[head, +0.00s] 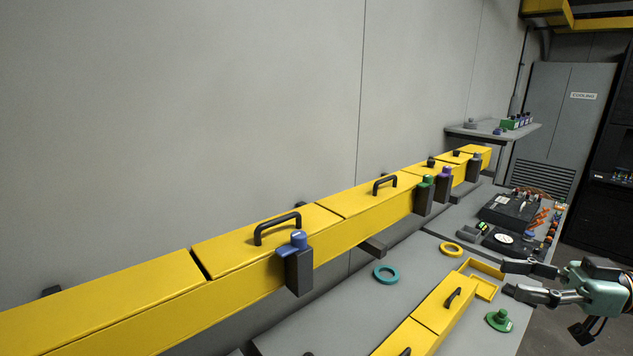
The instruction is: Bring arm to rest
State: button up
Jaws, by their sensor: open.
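My gripper (518,281) is at the right edge of the head view, entering from the right. Its two dark fingers point left and are spread apart with nothing between them. It appears above the right edge of the grey bench (340,326), near the end of a small yellow tray (484,289). A green knobbed piece (499,320) lies on the bench just below the fingers in the picture. Most of my arm is out of view.
A long yellow duct (250,292) with black handles runs along the wall. A teal ring (386,274) and a yellow ring (451,249) lie on the bench. A black device (510,211) sits farther back. A grey cabinet (568,120) stands behind. Floor right of the bench looks clear.

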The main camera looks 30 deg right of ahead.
jog(key=w+a+f+m+g+h, duration=0.1)
jog(key=w+a+f+g, duration=0.2)
jog(key=w+a+f, duration=0.95)
jog(key=w+a+f+m+g+h, duration=0.1)
jog(key=w+a+f+h, duration=0.1)
jog(key=w+a+f, duration=0.4)
jog(key=w+a+f+m+g+h, duration=0.1)
jog(key=w+a+f+h, duration=0.1)
jog(key=w+a+f, duration=0.35)
jog(key=s+a+f+m+h, duration=0.1)
jog(key=s+a+f+h, duration=0.1)
jog(key=a, duration=1.2)
jog(key=s+a+r+m+t+h, duration=0.3)
jog(key=s+a+r+t+h, duration=0.15)
jog(key=s+a, duration=0.8)
notch_tip(320, 180, up, 24)
jog(key=p, duration=2.3)
jog(key=shift+w+m, duration=0.2)
jog(key=shift+m, duration=0.1)
jog(key=shift+r+y, duration=0.1)
jog(key=shift+y, duration=0.15)
